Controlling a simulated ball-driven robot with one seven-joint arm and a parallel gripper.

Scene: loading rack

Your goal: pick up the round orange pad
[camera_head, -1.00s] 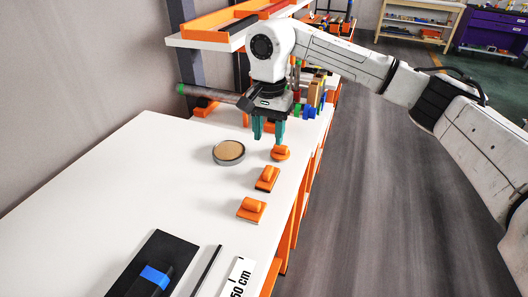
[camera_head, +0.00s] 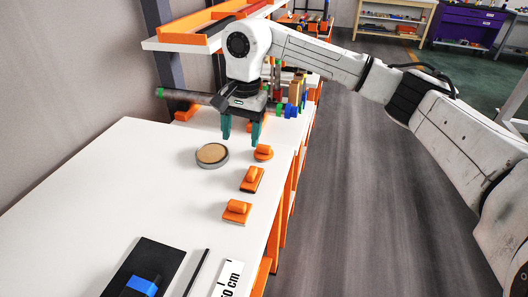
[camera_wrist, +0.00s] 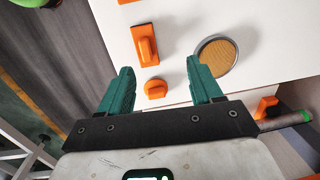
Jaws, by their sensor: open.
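The round orange pad (camera_head: 263,154) stands on the white table near its right edge, with a raised orange knob on top. In the wrist view the pad (camera_wrist: 155,89) shows between the two teal fingers, nearer the left one. My gripper (camera_head: 241,136) is open and empty, pointing down above the table, slightly left of the pad in the head view. The fingers (camera_wrist: 160,72) do not appear to touch the pad. How high they are above it is hard to tell.
A round grey-rimmed tan disc (camera_head: 212,154) lies left of the pad. Two orange blocks with handles, one middle (camera_head: 252,179) and one nearer (camera_head: 237,211), stand in front of it. Shelving (camera_head: 195,35) and coloured items (camera_head: 293,98) are behind. The table's left part is clear.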

